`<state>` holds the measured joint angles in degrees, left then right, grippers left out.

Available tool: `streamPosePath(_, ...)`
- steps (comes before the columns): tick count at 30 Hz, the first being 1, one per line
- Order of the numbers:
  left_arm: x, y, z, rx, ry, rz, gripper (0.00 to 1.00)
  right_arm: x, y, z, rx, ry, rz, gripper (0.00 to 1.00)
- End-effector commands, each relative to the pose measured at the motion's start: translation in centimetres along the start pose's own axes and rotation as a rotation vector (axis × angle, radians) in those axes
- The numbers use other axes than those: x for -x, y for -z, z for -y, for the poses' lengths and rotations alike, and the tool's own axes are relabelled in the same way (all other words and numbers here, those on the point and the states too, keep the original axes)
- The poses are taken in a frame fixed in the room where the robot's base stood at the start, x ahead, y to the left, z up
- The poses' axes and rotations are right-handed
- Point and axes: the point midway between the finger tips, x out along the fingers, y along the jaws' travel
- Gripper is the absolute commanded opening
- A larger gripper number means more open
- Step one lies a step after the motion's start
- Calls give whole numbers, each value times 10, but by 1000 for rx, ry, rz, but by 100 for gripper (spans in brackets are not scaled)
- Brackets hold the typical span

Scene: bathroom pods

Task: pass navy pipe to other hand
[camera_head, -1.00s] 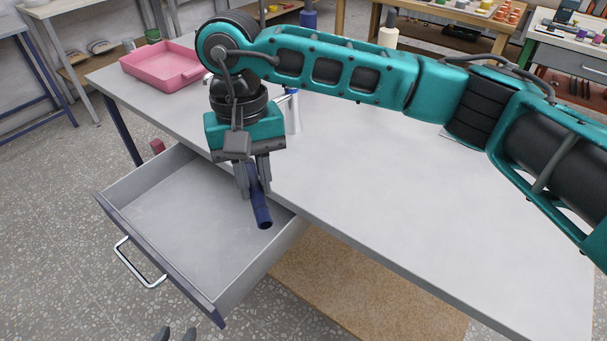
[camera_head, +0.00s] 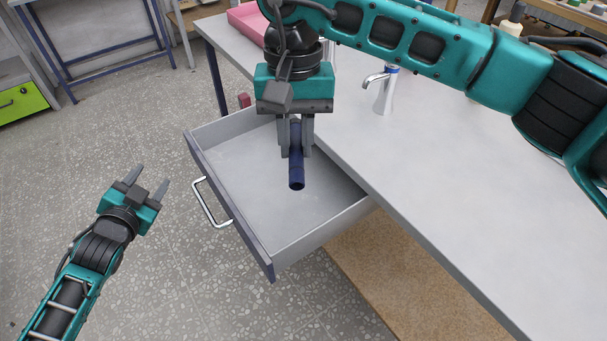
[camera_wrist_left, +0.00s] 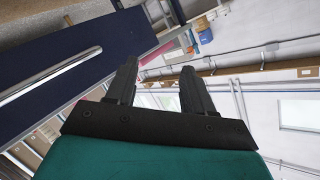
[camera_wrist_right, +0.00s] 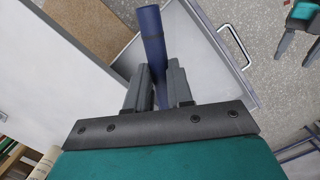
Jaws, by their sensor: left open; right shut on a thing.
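The navy pipe (camera_head: 297,171) is a short dark blue tube. My right gripper (camera_head: 296,150) is shut on it and holds it above the open drawer. The pipe also shows in the right wrist view (camera_wrist_right: 152,35), sticking out past the fingers (camera_wrist_right: 160,80). My left gripper (camera_head: 151,178) is open and empty, over the floor to the left of the drawer. In the left wrist view its two fingers (camera_wrist_left: 158,75) are apart with nothing between them.
The open drawer (camera_head: 240,180) has a handle (camera_head: 211,205) on its front and looks empty. The grey worktop (camera_head: 440,165) carries a faucet (camera_head: 384,90) and a pink tray (camera_head: 250,22). Open floor lies left of the drawer.

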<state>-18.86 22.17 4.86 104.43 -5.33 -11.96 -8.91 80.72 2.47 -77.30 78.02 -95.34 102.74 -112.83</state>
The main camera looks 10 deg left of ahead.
Motion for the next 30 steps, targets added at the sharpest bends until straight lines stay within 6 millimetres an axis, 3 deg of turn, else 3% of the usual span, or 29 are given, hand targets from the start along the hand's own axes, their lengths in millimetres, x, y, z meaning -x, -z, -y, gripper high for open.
streamPosePath(1, -9, 21, 28, -55, 30, -62, 52, 0, 0, 0, 0, 0, 0, 0)
streamPosePath(3, -13, 55, 51, -108, 39, -160, 52, 0, 0, 0, 0, 0, 0, 0)
streamPosePath(5, -11, 86, 55, -134, 14, -246, 52, 0, 0, 0, 0, 0, 0, 0)
streamPosePath(8, 3, 134, 45, -143, -70, -386, 52, 0, 0, 0, 0, 0, 0, 0)
streamPosePath(12, 38, 186, 11, -116, -241, -545, 52, 0, 0, 0, 0, 0, 0, 0)
streamPosePath(18, 95, 228, -34, -32, -493, -663, 52, 0, 0, 0, 0, 0, 0, 0)
streamPosePath(24, 146, 253, -71, 163, -753, -635, 52, 0, 0, 0, 0, 0, 0, 0)
streamPosePath(30, 159, 274, -94, 400, -920, -491, 52, 0, 0, 0, 0, 0, 0, 0)
